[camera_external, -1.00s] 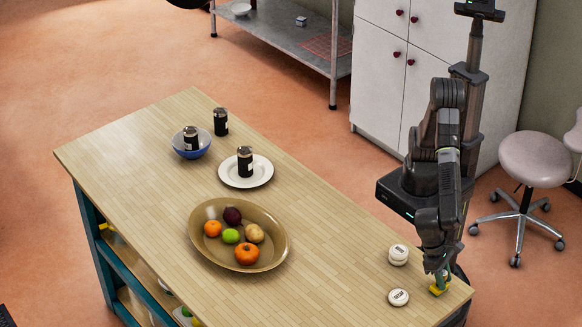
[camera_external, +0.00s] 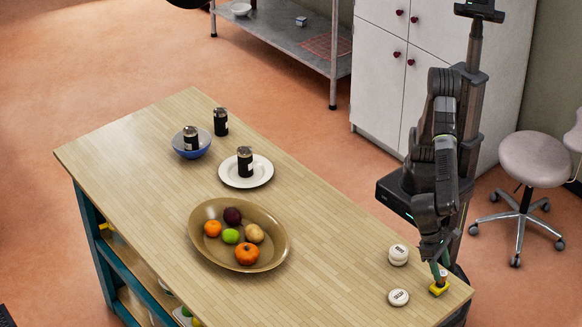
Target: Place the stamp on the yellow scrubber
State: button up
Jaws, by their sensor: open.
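The yellow scrubber (camera_external: 438,290) lies flat near the right corner of the wooden table. A small upright object (camera_external: 443,273), apparently the stamp, stands on top of the scrubber; it is small and partly hard to make out against my fingers. My gripper (camera_external: 438,265) points down just above the scrubber, with its fingers open around or beside the upper part of the stamp. I cannot tell whether a finger touches it.
White round tins stand left of the scrubber: a stack (camera_external: 398,255) and a single one (camera_external: 398,297). A brown fruit bowl (camera_external: 275,261), a white plate (camera_external: 262,180) with a dark jar, and a blue bowl (camera_external: 203,152) stand farther off. The table's right edge is close.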

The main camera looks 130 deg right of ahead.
aim_at(452, 284)
jog(key=s+v, duration=0.1)
jog(key=v, duration=0.6)
jog(key=shift+w+r, duration=0.25)
jog(key=shift+w, duration=0.3)
jog(key=shift+d, duration=0.1)
jog(key=x, duration=1.2)
jog(key=shift+f, duration=0.15)
jog(key=shift+r, duration=1.95)
